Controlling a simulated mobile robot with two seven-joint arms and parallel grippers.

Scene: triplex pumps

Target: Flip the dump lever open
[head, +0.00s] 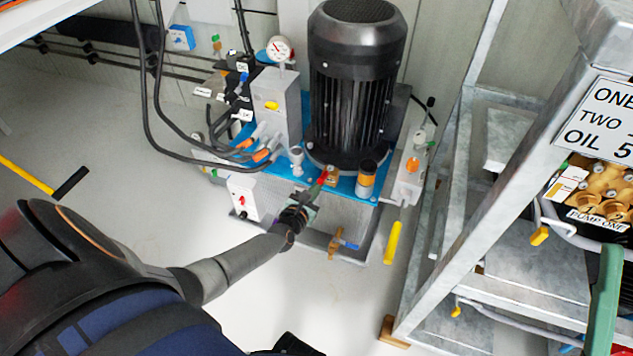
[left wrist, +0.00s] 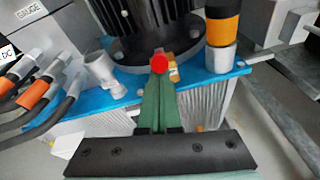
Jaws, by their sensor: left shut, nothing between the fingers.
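A small red knob on a brass fitting (head: 331,171) sits on the blue deck, in front of the black motor. In the left wrist view the red knob (left wrist: 159,63) is round, with the brass part (left wrist: 171,72) beside it. I cannot read a label that names it the dump lever. My left gripper (head: 318,187) is shut and empty. Its green fingers (left wrist: 157,84) end right at the knob; I cannot tell whether they touch it. A green bar (head: 603,300) at the lower right looks like a finger of my right gripper, but its jaw does not show.
The motor (head: 352,85) stands behind the knob. An orange-banded cylinder (head: 366,180) is close on its right. Black hoses (head: 205,155) and a grey box (head: 276,105) are on the left. A yellow handle (head: 392,243) hangs at the right. A metal frame (head: 470,230) stands farther right.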

